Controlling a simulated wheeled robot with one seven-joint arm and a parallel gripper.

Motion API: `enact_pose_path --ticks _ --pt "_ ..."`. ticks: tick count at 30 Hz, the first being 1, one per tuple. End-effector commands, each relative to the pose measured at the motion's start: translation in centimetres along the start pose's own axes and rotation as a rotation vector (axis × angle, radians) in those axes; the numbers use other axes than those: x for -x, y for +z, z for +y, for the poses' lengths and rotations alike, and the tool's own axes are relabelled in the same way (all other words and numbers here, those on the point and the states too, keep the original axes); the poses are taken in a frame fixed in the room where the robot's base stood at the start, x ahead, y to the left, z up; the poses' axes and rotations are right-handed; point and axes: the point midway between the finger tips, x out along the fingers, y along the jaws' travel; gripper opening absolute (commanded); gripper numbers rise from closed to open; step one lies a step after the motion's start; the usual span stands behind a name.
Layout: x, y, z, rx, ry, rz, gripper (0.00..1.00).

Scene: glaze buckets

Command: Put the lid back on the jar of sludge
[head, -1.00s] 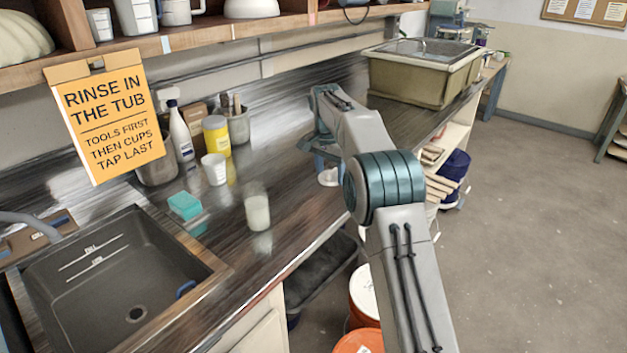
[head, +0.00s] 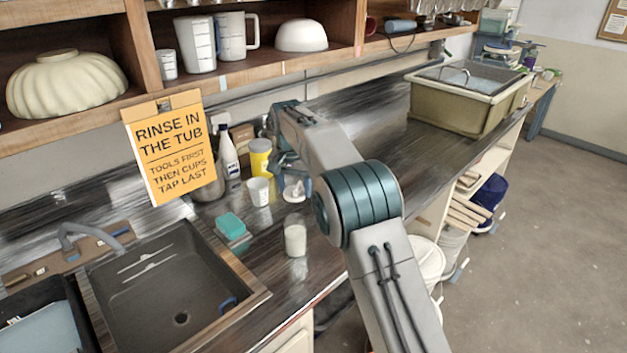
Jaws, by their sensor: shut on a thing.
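The jar of sludge (head: 295,238) is a small clear jar with pale, whitish contents. It stands upright and uncovered on the metal counter, right of the sink. My gripper (head: 291,181) points down just behind and above the jar in the picture, partly hidden by my own arm. It is shut on a white lid (head: 294,194) with a raised middle. The lid looks roughly level and apart from the jar. I cannot tell its exact height over the counter.
A white cup (head: 258,191), a yellow container (head: 260,158) and a spray bottle (head: 228,158) stand close behind. A teal sponge (head: 231,226) lies left of the jar. A hanging sign (head: 172,148) and shelf are above.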

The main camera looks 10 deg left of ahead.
Motion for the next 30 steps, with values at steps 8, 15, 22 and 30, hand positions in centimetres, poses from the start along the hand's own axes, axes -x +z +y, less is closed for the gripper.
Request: enact_pose_path --ticks 8,15,22,30 --pt "-0.8 0.3 -0.4 0.011 -0.001 0.0 0.33" --pt "-2.9 0.6 -0.4 0.01 -0.001 0.0 0.33" --pt "-4.9 0.8 -0.4 0.01 -0.002 0.0 0.33" --pt "-6.1 1.0 -0.4 0.009 -0.001 0.0 0.33"
